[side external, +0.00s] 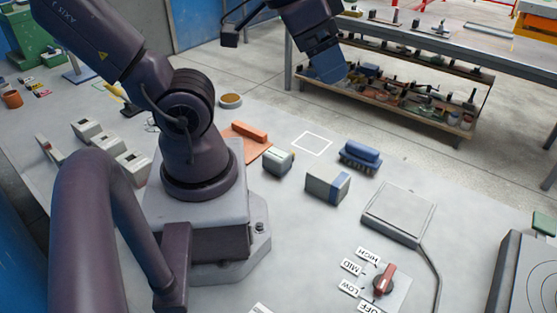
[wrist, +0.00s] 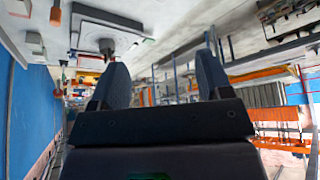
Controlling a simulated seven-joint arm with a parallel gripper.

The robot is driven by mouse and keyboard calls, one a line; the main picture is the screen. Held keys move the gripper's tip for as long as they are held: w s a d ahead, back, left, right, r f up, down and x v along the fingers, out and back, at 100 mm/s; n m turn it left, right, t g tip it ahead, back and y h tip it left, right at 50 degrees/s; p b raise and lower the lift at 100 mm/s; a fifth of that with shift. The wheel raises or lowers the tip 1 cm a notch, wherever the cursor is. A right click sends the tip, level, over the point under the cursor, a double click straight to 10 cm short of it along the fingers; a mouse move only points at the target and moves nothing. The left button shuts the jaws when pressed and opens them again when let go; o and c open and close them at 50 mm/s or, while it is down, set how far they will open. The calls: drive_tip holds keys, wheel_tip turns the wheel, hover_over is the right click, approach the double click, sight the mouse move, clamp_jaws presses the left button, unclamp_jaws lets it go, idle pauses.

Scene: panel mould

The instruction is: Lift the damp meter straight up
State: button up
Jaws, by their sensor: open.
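I cannot tell for sure which thing is the damp meter. Two small box-shaped things stand on the grey table: a grey box with a green edge (side external: 278,161) and a grey box with a blue end (side external: 327,187). My gripper (side external: 328,72) is at the top of the side view, raised clear of the table and apart from both boxes. In the wrist view my gripper (wrist: 162,85) has its two blue fingers spread wide with nothing between them. That view looks out across the room, tilted, and does not clearly show either box.
A blue brush (side external: 361,156) lies right of a white outlined square (side external: 312,143), which is empty. An orange block (side external: 249,132), a round tan ring (side external: 230,101), a flat grey plate (side external: 400,213) and a red knob (side external: 384,279) are also on the table. A loaded shelf (side external: 400,110) stands behind.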

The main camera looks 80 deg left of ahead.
drive_tip(key=o, duration=0.4)
drive_tip(key=shift+o, duration=0.2)
drive_tip(key=n+g, duration=0.6)
drive_tip(key=n, duration=0.3)
hover_over(277, 153)
wheel_tip(277, 153, down, 22)
drive_tip(key=f, duration=0.6)
drive_tip(key=shift+a+f, duration=0.25)
drive_tip(key=shift+f, duration=0.1)
drive_tip(key=shift+d+f, duration=0.15)
drive_tip(key=shift+f, duration=1.2)
drive_tip(key=shift+d+f, duration=0.15)
drive_tip(key=shift+f, duration=1.15)
